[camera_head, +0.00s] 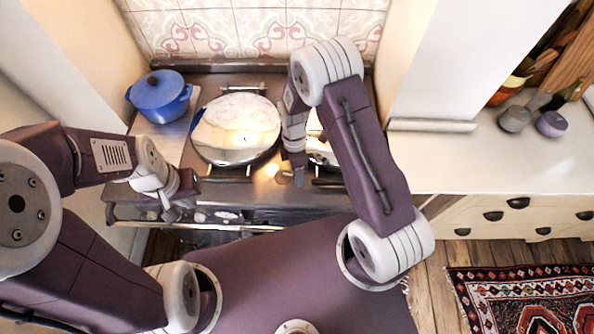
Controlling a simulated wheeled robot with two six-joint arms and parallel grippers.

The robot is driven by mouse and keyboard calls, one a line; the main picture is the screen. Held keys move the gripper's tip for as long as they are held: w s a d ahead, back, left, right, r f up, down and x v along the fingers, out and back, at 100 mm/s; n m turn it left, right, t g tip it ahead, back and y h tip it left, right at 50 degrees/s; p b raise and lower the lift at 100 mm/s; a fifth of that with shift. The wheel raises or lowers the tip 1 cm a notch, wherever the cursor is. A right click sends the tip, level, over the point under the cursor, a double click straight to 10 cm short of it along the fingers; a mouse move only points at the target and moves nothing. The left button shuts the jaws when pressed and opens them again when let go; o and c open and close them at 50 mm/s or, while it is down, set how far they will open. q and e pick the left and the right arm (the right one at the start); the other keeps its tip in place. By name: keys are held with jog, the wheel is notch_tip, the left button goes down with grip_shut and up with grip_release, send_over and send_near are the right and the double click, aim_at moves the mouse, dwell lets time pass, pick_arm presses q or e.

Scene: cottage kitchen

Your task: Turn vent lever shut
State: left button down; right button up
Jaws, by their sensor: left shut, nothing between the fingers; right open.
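The stove (265,212) is a dark metal range cooker with shiny round lids on top. A small pale fitting (227,215) sits on its front panel. I cannot make out the vent lever clearly, nor its position. My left gripper (173,211) is shut and empty, close to the left part of the stove front, left of the pale fitting. Whether it touches anything is unclear. My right gripper (298,178) is open and points down over the stove top between the two lids, partly hidden by its own wrist.
A large domed lid (238,130) covers the left hotplate. A second lid (320,150) is partly hidden by my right arm. A blue lidded pot (160,98) stands back left. A rail (150,225) runs along the stove front. A counter (480,160) is at right.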

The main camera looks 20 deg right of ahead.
aim_at(283, 190)
jog(key=shift+w, duration=0.2)
grip_shut()
jog(key=shift+s, duration=0.1)
jog(key=m, duration=0.2)
jog(key=s+a+m+b, duration=0.1)
jog(key=shift+f+m+y, duration=0.1)
jog(key=shift+m+y, duration=0.3)
jog(key=m, duration=0.1)
jog(key=s+a+m+b, duration=0.1)
jog(key=m, duration=0.1)
jog(key=shift+a+m+t+y, duration=0.15)
jog(key=shift+m+t+y, duration=0.15)
jog(key=m+b, duration=0.1)
jog(key=a+m+b, duration=0.1)
jog(key=m, duration=0.1)
jog(key=shift+s+a, duration=0.1)
jog(key=shift+a, duration=0.15)
jog(key=shift+a+m+t+y+b, duration=0.25)
jog(key=shift+a+m, duration=0.1)
jog(key=shift+m, duration=0.55)
jog(key=shift+a+m+t+y+b, duration=0.15)
jog(key=shift+a+m+t+b, duration=0.15)
jog(key=shift+m, duration=0.6)
jog(key=shift+a, duration=0.1)
jog(key=shift+r, duration=0.2)
